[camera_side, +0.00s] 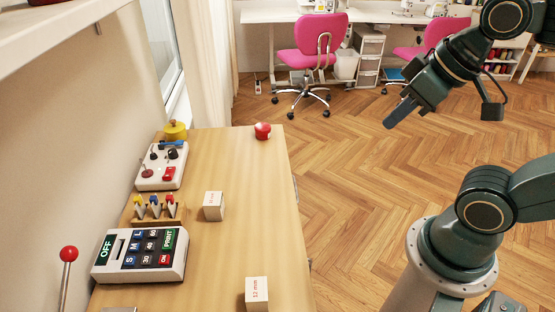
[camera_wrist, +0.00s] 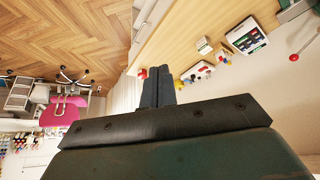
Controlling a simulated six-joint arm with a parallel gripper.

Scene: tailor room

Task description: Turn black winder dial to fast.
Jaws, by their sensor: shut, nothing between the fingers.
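A white control box (camera_side: 157,180) sits near the wall end of the wooden table. On its top is a black dial (camera_side: 173,154), with another dark knob beside it, a red switch and a red-topped lever. Its markings, including any fast label, are too small to read. The box also shows in the wrist view (camera_wrist: 195,73), just right of the fingers. My gripper (camera_side: 390,124) is raised over the floor, well right of the table, apart from the box. Its fingers are together and empty, and they show in the wrist view (camera_wrist: 157,86).
The table (camera_side: 232,165) also holds a red round object (camera_side: 262,131), a yellow pot (camera_side: 175,131), a rack of coloured markers (camera_side: 156,209), a keypad unit (camera_side: 140,255) and two pale blocks (camera_side: 214,206). A red-knobbed lever (camera_side: 69,254) stands front left. Open floor lies right.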

